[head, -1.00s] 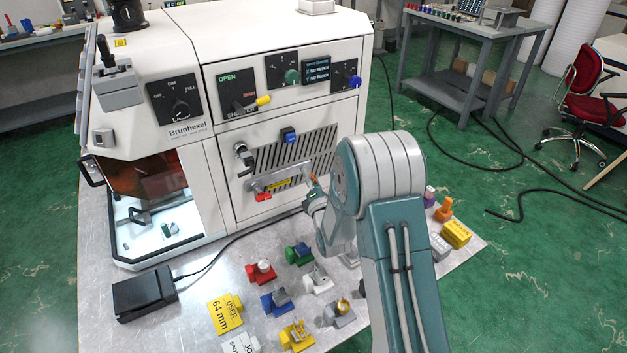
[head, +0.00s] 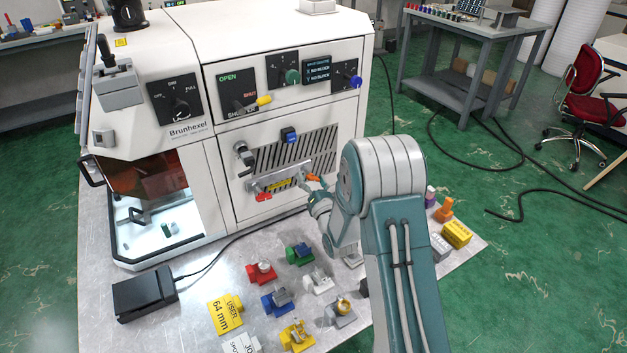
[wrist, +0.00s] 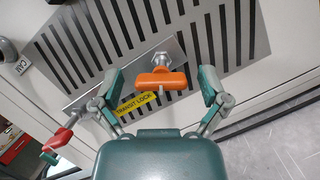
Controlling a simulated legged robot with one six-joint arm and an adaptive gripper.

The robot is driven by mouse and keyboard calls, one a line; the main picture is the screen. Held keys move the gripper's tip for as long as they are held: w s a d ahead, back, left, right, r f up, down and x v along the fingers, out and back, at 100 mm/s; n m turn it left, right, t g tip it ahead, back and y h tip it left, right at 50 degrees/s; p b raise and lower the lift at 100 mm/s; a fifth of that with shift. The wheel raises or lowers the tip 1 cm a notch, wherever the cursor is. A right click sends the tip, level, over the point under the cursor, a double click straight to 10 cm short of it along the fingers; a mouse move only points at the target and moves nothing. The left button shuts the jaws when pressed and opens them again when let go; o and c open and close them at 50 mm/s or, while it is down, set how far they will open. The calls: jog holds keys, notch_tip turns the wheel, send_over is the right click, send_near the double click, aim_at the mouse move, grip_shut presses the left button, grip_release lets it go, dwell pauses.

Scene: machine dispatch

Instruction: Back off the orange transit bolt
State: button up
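The orange transit bolt (wrist: 162,79) has a wide bar-shaped head on a metal shank and stands out from a grey metal strip on the machine's front. In the head view its orange head (head: 313,178) shows just beyond my gripper (head: 314,196). In the wrist view my gripper (wrist: 160,74) is open, one finger on each side of the bolt head, with a clear gap on both sides. The bar lies roughly level across the space between the fingers. A yellow "TRANSIT LOCK" label (wrist: 135,103) is on the strip to the lower left of the bolt.
A red-handled part (wrist: 58,138) sticks out left of the bolt, near the left finger. Slotted vents (head: 296,152) lie behind and above. Several coloured fixtures, such as a red one (head: 261,271), stand on the bench below. A black pedal box (head: 145,293) sits at front left.

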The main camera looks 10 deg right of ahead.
jog(key=shift+s, duration=0.15)
jog(key=shift+s+d, duration=0.35)
jog(key=shift+s, duration=0.6)
jog(key=shift+s+d, duration=0.3)
jog(key=shift+s, duration=0.6)
jog(key=shift+c, duration=0.2)
